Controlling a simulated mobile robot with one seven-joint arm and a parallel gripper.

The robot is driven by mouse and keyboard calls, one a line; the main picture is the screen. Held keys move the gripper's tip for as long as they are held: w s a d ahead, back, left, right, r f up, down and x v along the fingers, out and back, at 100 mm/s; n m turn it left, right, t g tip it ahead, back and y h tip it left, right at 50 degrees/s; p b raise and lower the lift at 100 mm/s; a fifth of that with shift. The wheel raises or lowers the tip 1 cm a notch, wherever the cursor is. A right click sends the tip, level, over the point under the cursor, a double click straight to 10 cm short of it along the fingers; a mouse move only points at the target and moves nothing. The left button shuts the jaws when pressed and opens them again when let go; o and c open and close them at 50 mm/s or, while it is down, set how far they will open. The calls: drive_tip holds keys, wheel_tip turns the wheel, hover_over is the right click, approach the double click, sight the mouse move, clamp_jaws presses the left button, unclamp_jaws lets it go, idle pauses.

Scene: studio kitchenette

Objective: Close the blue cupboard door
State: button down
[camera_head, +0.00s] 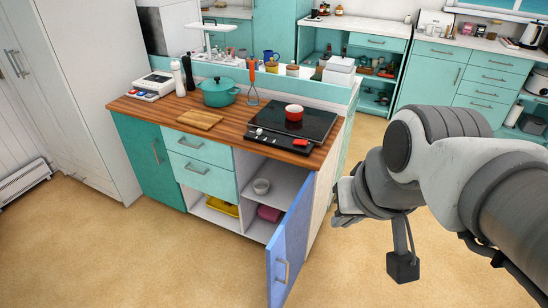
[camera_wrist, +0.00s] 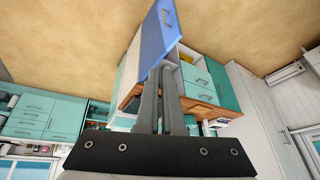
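The blue cupboard door (camera_head: 291,240) stands open, swung out from the right end of the wooden-topped counter unit. In the wrist view, the blue door (camera_wrist: 158,40) shows beyond the fingers of my gripper (camera_wrist: 163,66). The fingers are close together with nothing seen between them. The open cupboard holds a grey bowl (camera_head: 261,186) and a pink container (camera_head: 269,213).
A yellow item (camera_head: 222,206) lies on the lower open shelf. The floor (camera_head: 180,255) in front is clear.

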drive_tip(key=w+a+f+m+g+y+b, duration=0.2)
drive_tip(key=w+f+m+y+b, duration=0.25)
drive_tip(key=f, duration=0.55)
drive_tip(key=m+t+y+b, duration=0.1)
drive_tip(key=m+y+b, duration=0.2)
drive_tip(key=m+b, duration=1.2)
approach(277, 251)
wheel_tip(277, 251, down, 4)
drive_tip(key=m+p, duration=0.4)
drive_tip(key=a, duration=0.1)
drive_tip(key=w+a+b, duration=0.1)
drive_tip(key=a, duration=0.1)
drive_tip(key=shift+f, duration=0.15)
drive_tip(key=shift+w+a, duration=0.35)
drive_tip(key=shift+a, duration=0.1)
drive_tip(key=shift+t+h, duration=0.25)
drive_tip(key=shift+t, duration=0.05)
